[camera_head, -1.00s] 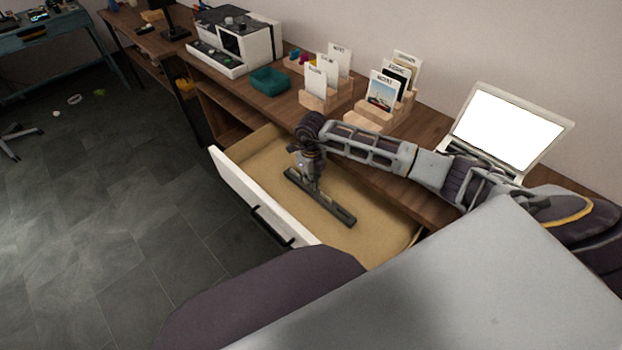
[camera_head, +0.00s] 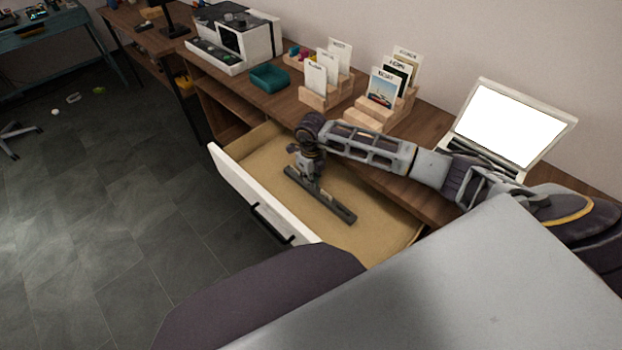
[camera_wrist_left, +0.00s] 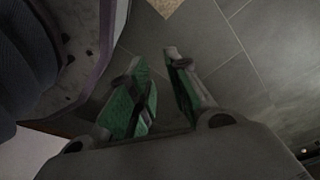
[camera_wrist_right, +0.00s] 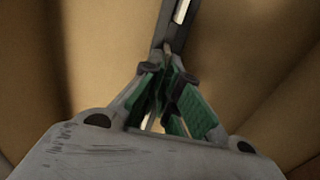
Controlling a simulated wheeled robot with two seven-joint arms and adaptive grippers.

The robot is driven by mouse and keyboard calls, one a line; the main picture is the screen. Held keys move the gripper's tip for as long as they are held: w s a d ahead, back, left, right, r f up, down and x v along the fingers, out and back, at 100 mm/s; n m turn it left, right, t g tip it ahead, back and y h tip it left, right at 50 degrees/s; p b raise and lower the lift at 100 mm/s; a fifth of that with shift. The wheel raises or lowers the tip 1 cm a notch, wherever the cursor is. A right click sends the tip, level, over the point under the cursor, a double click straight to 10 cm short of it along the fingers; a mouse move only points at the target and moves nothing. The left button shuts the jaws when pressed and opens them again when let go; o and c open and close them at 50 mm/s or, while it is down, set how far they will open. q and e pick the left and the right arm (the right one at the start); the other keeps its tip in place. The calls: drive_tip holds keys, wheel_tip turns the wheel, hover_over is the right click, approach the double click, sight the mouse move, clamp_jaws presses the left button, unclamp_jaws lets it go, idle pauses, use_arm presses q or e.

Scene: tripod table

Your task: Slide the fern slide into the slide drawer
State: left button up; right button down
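My right gripper (camera_head: 313,178) reaches down into the open wooden drawer (camera_head: 373,215), above a long dark bar (camera_head: 340,209) lying on its tan floor. In the right wrist view, the bar (camera_wrist_right: 166,25) runs away from the fingertips and carries a pale strip. The green-padded fingers are drawn close together. A thin, pale edge between their tips looks like the fern slide (camera_wrist_right: 168,48), seen edge-on and mostly hidden; no label is readable. My left gripper (camera_wrist_left: 160,70) is open and empty over the grey floor, out of the head view.
The drawer's white front (camera_head: 233,178) has a black handle (camera_head: 270,224). On the desk stand wooden card holders (camera_head: 365,118), a teal tray (camera_head: 269,78), a white machine (camera_head: 238,40) and a bright screen (camera_head: 505,125). My forearm crosses the desk's edge.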

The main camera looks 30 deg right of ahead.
use_arm(q)
drive_tip(key=shift+r, duration=0.15)
use_arm(e)
drive_tip(key=shift+f, duration=0.1)
use_arm(q)
drive_tip(key=shift+w, duration=0.25)
use_arm(e)
drive_tip(key=c, duration=1.6)
unclamp_jaws()
use_arm(q)
drive_tip(key=shift+w+r, duration=0.2)
use_arm(e)
drive_tip(key=shift+o, duration=0.2)
